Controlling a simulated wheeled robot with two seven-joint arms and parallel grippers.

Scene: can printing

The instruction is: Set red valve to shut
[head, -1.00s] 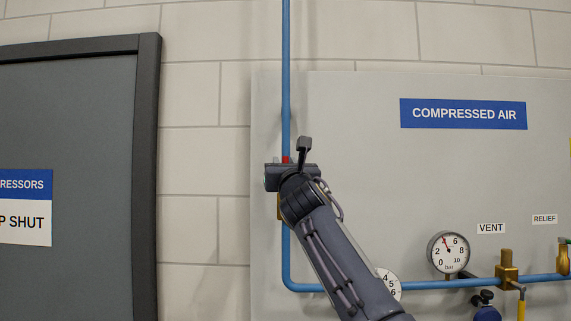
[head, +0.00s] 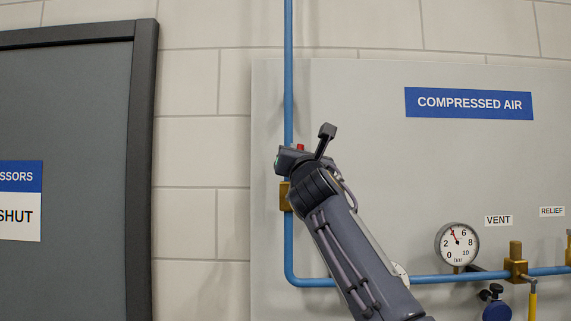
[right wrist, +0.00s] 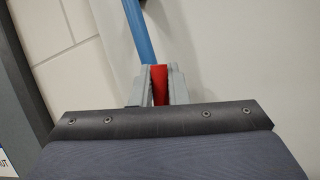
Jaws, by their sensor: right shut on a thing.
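The red valve's brass body (head: 285,196) sits on the vertical blue pipe in the head view. The red handle (head: 300,147) shows as a small tip just above my right gripper (head: 295,156), slightly right of the pipe. In the right wrist view the red handle (right wrist: 161,84) stands between the two grey fingers of my right gripper (right wrist: 158,87), which is shut on it. Most of the handle is hidden behind my gripper and wrist. My left gripper is not in view.
The blue pipe (head: 288,80) bends right along the grey panel (head: 350,95). A pressure gauge (head: 457,244), a brass valve with a yellow handle (head: 516,268) and a blue knob (head: 497,311) are lower right. A dark door (head: 70,110) is at left.

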